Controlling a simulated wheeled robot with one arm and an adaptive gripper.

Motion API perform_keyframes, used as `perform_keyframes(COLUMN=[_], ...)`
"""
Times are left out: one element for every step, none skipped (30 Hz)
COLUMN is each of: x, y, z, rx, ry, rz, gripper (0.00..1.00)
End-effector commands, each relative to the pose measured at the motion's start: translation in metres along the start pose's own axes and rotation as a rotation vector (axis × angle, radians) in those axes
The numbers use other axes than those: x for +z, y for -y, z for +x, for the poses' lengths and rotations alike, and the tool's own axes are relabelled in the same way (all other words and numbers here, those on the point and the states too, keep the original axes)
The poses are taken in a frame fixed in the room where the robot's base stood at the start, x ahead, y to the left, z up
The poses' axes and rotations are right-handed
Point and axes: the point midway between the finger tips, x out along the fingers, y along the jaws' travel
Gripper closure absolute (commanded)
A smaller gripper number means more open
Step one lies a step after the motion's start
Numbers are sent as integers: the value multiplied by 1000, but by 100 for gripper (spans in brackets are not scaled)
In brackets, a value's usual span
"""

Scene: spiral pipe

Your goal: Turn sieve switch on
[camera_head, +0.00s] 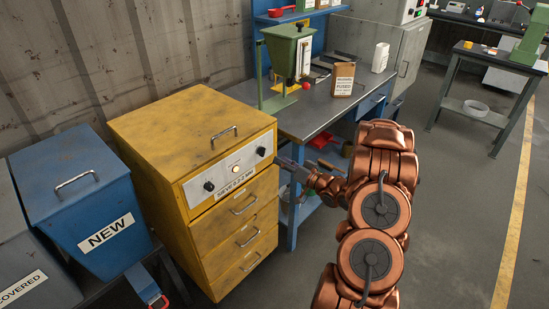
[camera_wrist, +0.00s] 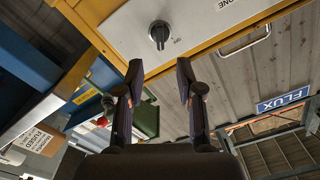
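The sieve is a yellow cabinet (camera_head: 150,125) with a pale control panel (camera_head: 215,187) on its upper front. The panel has a black knob (camera_head: 209,186) at the left, a lit round button (camera_head: 236,169) in the middle and another black knob (camera_head: 261,151) at the right. My gripper (camera_head: 281,162) is just right of the right knob. In the wrist view, a black knob (camera_wrist: 159,33) sits on the pale panel beyond my open fingers (camera_wrist: 159,72), roughly in line with the gap between them. The fingers appear apart from the knob and hold nothing.
A workbench (camera_head: 325,107) with a green hopper (camera_head: 290,55) and a paper bag (camera_head: 343,80) stands right of the cabinet, close behind my gripper. A blue bin labelled NEW (camera_head: 80,205) stands at the left. Open floor (camera_head: 455,210) lies to the right.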

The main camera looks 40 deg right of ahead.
Motion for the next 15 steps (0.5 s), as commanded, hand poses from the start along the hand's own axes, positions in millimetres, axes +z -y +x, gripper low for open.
perform_keyframes(x=[-1, -1, -1, -1, -1, -1, -1, 0, 0, 0, 0, 0, 0, 0, 0], y=[-1, -1, -1, -1, 0, 0, 0, 0, 0, 0, 0, 0, 0, 0, 0], z=[-9, -13, -18, -22, -25, -29, -32, -35, -38, -39, -41, -43, -44, -45, -45], rx=[3, 2, 2, 2, 1, 1, 0, 0, 0, 0, 0, 1, 1, 1, 0], ry=[-2, -2, -3, -3, -3, -2, -2, -1, -1, -1, -1, -1, -1, -1, -1], rz=[0, 0, 0, 1, 1, 1, 1, 1, 1, 1, 1, 2, 2, 2, 2], gripper=[64, 64, 64, 64, 64, 64, 64, 64, 64, 64, 64, 64, 64, 64, 64])
